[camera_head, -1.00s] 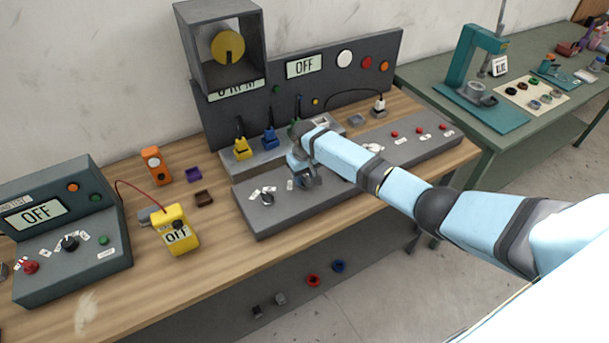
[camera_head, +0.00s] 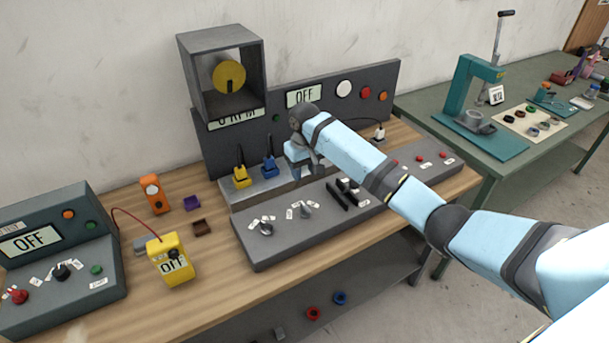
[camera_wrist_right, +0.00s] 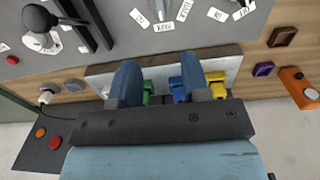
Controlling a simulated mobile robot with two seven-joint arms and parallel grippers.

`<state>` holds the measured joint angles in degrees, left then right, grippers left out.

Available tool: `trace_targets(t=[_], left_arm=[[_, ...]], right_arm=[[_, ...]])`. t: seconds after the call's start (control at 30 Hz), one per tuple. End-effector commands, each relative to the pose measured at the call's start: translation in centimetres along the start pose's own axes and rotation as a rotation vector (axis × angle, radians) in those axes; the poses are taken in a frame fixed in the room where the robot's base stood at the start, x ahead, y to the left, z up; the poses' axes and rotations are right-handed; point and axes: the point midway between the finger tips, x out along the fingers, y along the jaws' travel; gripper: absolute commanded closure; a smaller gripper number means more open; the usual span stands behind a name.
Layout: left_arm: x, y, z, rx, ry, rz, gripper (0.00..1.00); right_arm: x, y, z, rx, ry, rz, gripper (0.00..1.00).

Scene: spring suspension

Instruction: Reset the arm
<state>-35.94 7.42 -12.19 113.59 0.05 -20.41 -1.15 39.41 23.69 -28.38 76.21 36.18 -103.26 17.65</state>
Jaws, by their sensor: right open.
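My right gripper (camera_head: 307,168) is at the end of the pale blue arm (camera_head: 355,150), above the back part of the grey control panel (camera_head: 262,248). In the right wrist view, its two blue fingers (camera_wrist_right: 161,75) are spread apart with nothing between them. Beyond them are a plate with green, blue (camera_wrist_right: 178,88) and yellow (camera_wrist_right: 216,84) plugs, and a labelled grey knob on the panel. In the head view, this knob (camera_head: 305,209) stands clear of the gripper. My left gripper is not in view.
Two black bars (camera_head: 342,195) lie on the panel right of the knob. A yellow meter (camera_head: 172,262) and an orange device (camera_head: 153,193) are at left. A green bench (camera_head: 540,150) is at right.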

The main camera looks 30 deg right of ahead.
Motion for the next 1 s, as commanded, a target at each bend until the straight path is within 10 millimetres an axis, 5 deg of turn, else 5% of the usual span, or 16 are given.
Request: trace_targets(t=[0.37, 0.53, 0.8, 1.0], left_arm=[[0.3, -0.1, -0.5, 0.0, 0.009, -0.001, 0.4], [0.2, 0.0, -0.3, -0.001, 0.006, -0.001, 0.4], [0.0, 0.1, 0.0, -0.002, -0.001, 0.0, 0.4], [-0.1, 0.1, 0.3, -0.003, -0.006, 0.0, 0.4]], right_arm=[[0.1, 0.0, 0.0, -0.001, 0.0, 0.0, 0.57], [2.2, -1.8, 2.2, -0.04, 0.009, -0.01, 0.57], [8.2, -8.0, 13.1, -0.17, 0.087, -0.058, 0.57], [9.5, -10.3, 22.3, -0.207, 0.165, -0.084, 0.57]])
